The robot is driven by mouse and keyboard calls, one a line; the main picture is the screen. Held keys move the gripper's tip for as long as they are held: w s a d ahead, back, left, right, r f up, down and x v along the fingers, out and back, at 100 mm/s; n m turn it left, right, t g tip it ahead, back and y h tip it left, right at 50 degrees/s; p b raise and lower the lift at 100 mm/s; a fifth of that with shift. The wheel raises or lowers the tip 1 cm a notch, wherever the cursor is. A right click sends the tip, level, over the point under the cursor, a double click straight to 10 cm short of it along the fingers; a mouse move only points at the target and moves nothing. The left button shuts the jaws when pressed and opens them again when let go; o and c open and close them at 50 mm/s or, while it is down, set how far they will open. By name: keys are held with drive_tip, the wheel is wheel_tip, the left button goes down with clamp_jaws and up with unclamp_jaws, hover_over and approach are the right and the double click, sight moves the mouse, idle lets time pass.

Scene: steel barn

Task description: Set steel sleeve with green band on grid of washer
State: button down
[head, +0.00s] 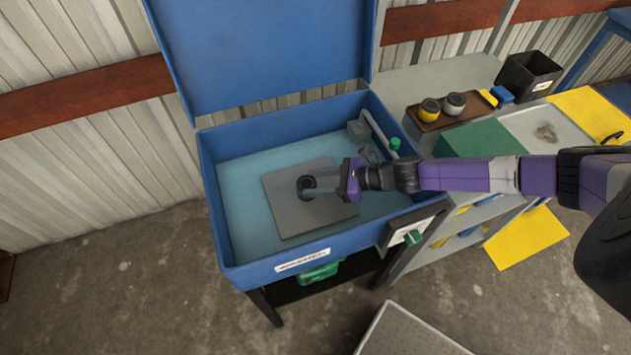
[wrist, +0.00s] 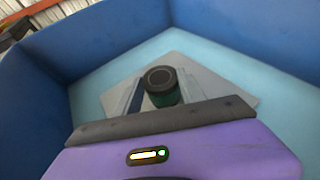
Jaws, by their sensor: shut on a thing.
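The washer (head: 225,235) is a blue open-lidded basin on legs. Its grid (head: 285,220) is a flat grey plate lying in the light-blue basin. My gripper (head: 308,187) reaches in from the right, over the grid. It is shut on the sleeve (head: 304,183), a dark round piece whose top shows a dark ring. In the wrist view the sleeve (wrist: 161,86) stands between the fingers, with a green band on its side below the dark top. The sleeve is over the plate, seemingly upright. I cannot tell whether its bottom touches the grid.
The raised blue lid (head: 265,50) stands behind the basin. A spout (head: 378,130) rises at the basin's right back corner. A bench at right holds a brown tray (head: 425,122) with two round parts, and a black bin (head: 527,75). The grid's front is clear.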

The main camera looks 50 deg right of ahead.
drive_tip(key=c, duration=0.7)
unclamp_jaws()
drive_tip(key=b+v, duration=0.1)
drive_tip(key=v, duration=0.5)
drive_tip(key=shift+s+d, duration=0.2)
drive_tip(key=shift+s, duration=0.05)
drive_tip(key=shift+s+d+r+b, duration=0.15)
drive_tip(key=shift+s+r+b, duration=0.15)
drive_tip(key=shift+s, duration=0.05)
